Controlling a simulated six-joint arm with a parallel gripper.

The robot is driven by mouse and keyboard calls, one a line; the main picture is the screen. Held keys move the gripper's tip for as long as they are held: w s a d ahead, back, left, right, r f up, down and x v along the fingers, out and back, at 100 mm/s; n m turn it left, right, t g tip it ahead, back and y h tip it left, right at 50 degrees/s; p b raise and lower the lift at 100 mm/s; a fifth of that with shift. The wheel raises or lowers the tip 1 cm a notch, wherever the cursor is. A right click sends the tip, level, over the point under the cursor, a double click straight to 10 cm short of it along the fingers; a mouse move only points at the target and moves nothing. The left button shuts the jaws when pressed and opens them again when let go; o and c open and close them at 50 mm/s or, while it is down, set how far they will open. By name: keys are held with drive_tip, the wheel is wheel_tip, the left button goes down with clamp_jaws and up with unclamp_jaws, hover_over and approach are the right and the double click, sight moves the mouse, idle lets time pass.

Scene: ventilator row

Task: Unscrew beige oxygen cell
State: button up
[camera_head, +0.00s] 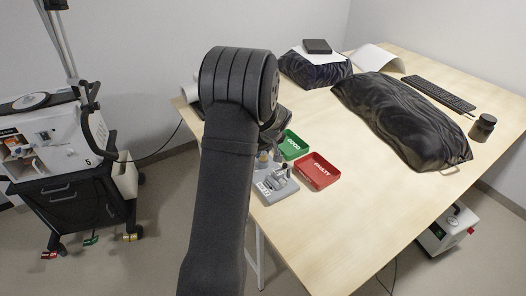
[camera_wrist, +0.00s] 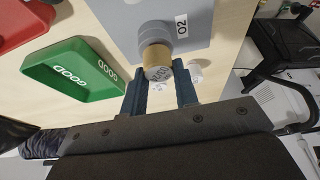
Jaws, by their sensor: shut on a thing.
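The beige oxygen cell (camera_wrist: 157,60) is a short tan cylinder with a lettered end face. In the wrist view it sits at a grey block (camera_wrist: 125,18) with a white O2 label. My gripper (camera_wrist: 160,80) has its two dark blue fingers on either side of the cell and is shut on it. Whether the thread is engaged cannot be seen. In the head view my arm covers most of the gripper and the cell, and the grey block (camera_head: 276,188) shows at the table's near edge.
A green GOOD tray (camera_head: 292,145) and a red FAULTY tray (camera_head: 317,171) lie beside the block. A black draped heap (camera_head: 400,120) covers the table's middle right. A white ventilator (camera_head: 50,135) on a dark cart stands on the floor at left. The table's front right is clear.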

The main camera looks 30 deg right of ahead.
drive_tip(key=n+y, duration=0.1)
drive_tip(key=n, duration=0.1)
drive_tip(key=shift+n, duration=0.4)
drive_tip(key=o, duration=0.8)
drive_tip(key=m+h, duration=0.1)
drive_tip(key=m, duration=0.3)
drive_tip(key=m+h, duration=0.1)
drive_tip(key=m, duration=0.1)
drive_tip(key=m+h, duration=0.1)
drive_tip(key=m, duration=0.1)
drive_tip(key=shift+m+g, duration=0.3)
drive_tip(key=shift+m, duration=0.1)
